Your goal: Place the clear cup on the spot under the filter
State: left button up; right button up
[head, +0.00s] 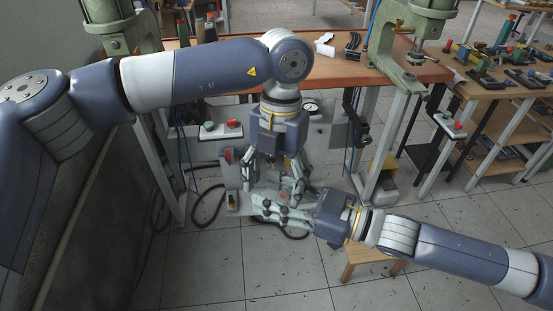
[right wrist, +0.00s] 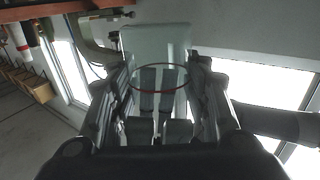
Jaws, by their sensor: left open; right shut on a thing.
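In the right wrist view a clear, see-through cup with a thin red ring (right wrist: 160,91) sits between the fingers of my right gripper (right wrist: 160,105). The right gripper is shut on it. In the head view the right gripper (head: 268,208) points left, just below my left gripper, and the cup is hard to make out there. My left gripper (head: 273,181) hangs pointing down with its fingers apart and nothing visible between them. I cannot pick out the filter or the spot under it in either view.
A wooden workbench (head: 330,68) with green presses (head: 398,45) stands behind the grippers. A grey panel with a gauge (head: 311,106) and a button box (head: 222,129) are below its edge. A small wooden stool (head: 368,256) stands below my right arm. A bench with tools is at right.

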pick_arm(q)
jog(key=shift+s+f, duration=0.2)
jog(key=shift+f, duration=1.25)
jog(key=c, duration=1.2)
jog(key=shift+c, duration=0.2)
pick_arm(e)
jog(key=o, duration=1.2)
